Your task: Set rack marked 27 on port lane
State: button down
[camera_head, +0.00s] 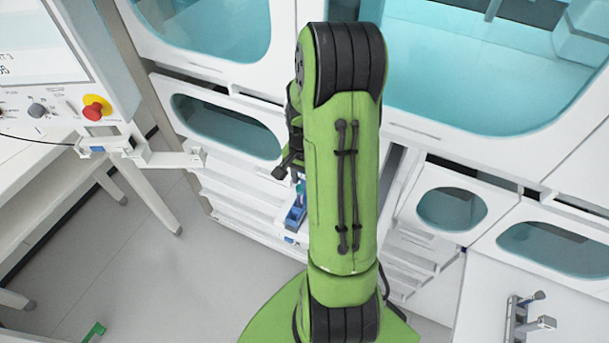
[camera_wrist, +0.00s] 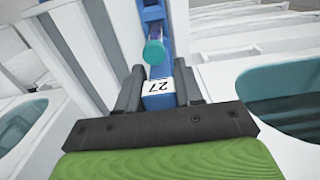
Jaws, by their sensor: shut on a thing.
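The blue rack marked 27 (camera_wrist: 160,102) is between the fingers of my gripper (camera_wrist: 158,88) in the wrist view, with its white label facing the camera. A tube with a teal cap (camera_wrist: 154,52) stands in the rack just past the label. My gripper is shut on the rack's near end. In the head view the rack (camera_head: 294,215) shows as a small blue piece left of my green arm, which hides most of my gripper. White ledges lie beside and below the rack there. I cannot tell whether the rack touches a lane, and no lane marking can be read.
White machine panels with teal windows (camera_head: 225,127) stand behind and around my arm. A bench with a screen and a red emergency button (camera_head: 96,107) is at the left. Grey floor (camera_head: 170,270) is open at lower left. A white counter with a small metal fixture (camera_head: 520,318) is at lower right.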

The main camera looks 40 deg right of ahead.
dwell(0.6)
jog(key=shift+f+b, duration=0.45)
jog(key=shift+b, duration=0.05)
jog(key=shift+f+b, duration=0.35)
jog(key=c, duration=0.7)
grip_release()
jog(key=shift+o, duration=0.2)
jog(key=shift+r, duration=0.15)
notch_tip(320, 180, up, 16)
jog(key=p, duration=0.3)
jog(key=shift+f, duration=0.2)
